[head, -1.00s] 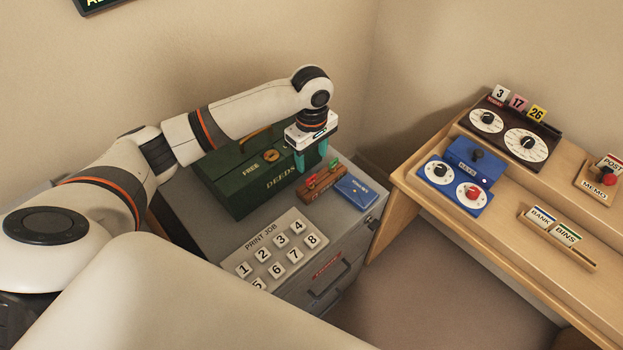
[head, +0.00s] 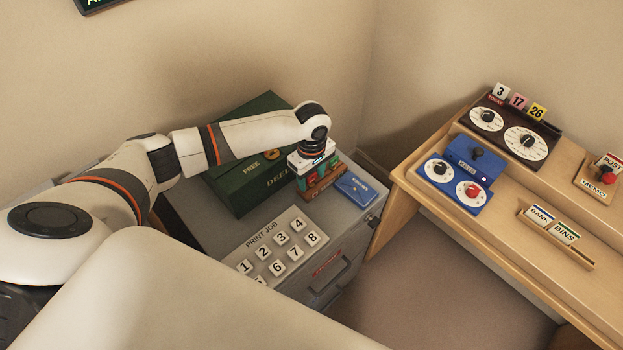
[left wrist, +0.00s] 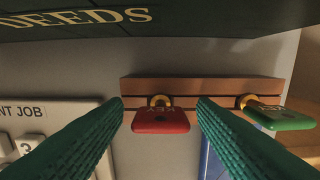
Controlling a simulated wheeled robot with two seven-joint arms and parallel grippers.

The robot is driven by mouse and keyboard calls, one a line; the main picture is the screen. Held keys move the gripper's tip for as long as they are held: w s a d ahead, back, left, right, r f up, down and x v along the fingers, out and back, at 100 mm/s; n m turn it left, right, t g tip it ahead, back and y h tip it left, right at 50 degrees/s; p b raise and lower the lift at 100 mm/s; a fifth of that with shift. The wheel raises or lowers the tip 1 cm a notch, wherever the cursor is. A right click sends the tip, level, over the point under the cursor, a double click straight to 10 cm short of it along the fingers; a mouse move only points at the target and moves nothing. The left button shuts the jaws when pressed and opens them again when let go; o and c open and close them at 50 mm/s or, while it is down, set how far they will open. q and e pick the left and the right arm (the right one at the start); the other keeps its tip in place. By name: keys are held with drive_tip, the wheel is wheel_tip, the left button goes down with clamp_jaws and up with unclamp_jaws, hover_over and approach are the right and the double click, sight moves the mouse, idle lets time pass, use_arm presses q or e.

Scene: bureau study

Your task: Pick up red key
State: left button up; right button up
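The red key (left wrist: 161,120) has a red head and a brass-coloured ring, and sits at a brown wooden rack (left wrist: 190,88) in the left wrist view. My left gripper (left wrist: 161,105) is open, with one teal finger on each side of the red key and a gap between each finger and the key. In the head view my left gripper (head: 312,180) is down over the rack (head: 330,186) and hides the red key. A green key (left wrist: 278,117) sits at the same rack, right of the right-hand finger. My right gripper is not in view.
A dark green DEEDS box (head: 236,196) stands close behind the rack. A blue box (head: 356,188) lies just right of it. A PRINT JOB number panel (head: 262,226) lies in front on the grey cabinet. A wooden desk (head: 403,178) stands at right.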

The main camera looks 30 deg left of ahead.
use_arm(q)
drive_tip(key=c, duration=0.9)
drive_tip(key=shift+o, duration=0.2)
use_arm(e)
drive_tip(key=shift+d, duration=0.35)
use_arm(q)
drive_tip(key=shift+r, duration=0.1)
